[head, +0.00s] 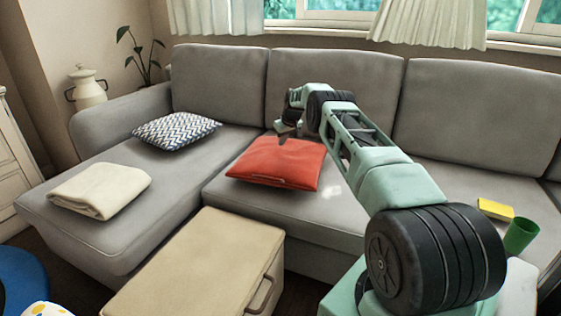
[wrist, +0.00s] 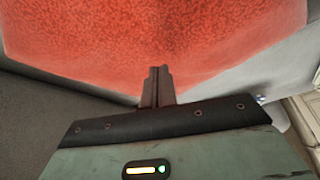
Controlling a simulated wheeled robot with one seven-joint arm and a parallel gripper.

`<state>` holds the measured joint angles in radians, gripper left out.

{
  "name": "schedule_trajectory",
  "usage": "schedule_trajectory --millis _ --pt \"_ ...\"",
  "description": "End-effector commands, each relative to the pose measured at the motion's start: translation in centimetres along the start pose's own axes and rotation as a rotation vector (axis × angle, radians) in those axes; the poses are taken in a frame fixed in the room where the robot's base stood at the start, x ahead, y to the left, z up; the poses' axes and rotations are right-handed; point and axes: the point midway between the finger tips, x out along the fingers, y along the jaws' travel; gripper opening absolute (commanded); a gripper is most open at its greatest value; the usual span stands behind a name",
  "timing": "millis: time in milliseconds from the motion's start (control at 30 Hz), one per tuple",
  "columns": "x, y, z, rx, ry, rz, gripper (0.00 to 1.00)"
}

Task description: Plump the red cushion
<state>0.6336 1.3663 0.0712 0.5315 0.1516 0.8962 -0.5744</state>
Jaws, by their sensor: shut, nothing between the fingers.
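The red cushion (head: 278,164) lies on the seat of the grey sofa, near its middle. My gripper (head: 288,138) is above the cushion's back edge in the head view, fingers pointing down. In the wrist view the red cushion (wrist: 150,40) fills the upper part of the picture. My gripper's fingers (wrist: 157,72) are shut together with nothing between them, and their tips overlap the cushion's edge. I cannot tell whether the tips touch it. Part of the cushion's back edge is hidden behind my gripper.
A zigzag-patterned cushion (head: 176,130) and a folded cream blanket (head: 99,190) lie on the left of the grey sofa (head: 330,225). A beige chest (head: 200,262) stands in front. A green cup (head: 521,235) and a yellow item (head: 496,209) are at the right.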

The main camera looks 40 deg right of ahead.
Motion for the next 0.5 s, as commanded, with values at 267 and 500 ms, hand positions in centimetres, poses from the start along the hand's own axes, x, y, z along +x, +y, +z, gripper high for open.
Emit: schedule_trajectory --millis 267,500 --pt "0.8 0.0 0.3 0.0 0.0 0.0 0.0" --pt "1.6 0.0 0.7 0.0 -0.001 0.0 0.0"
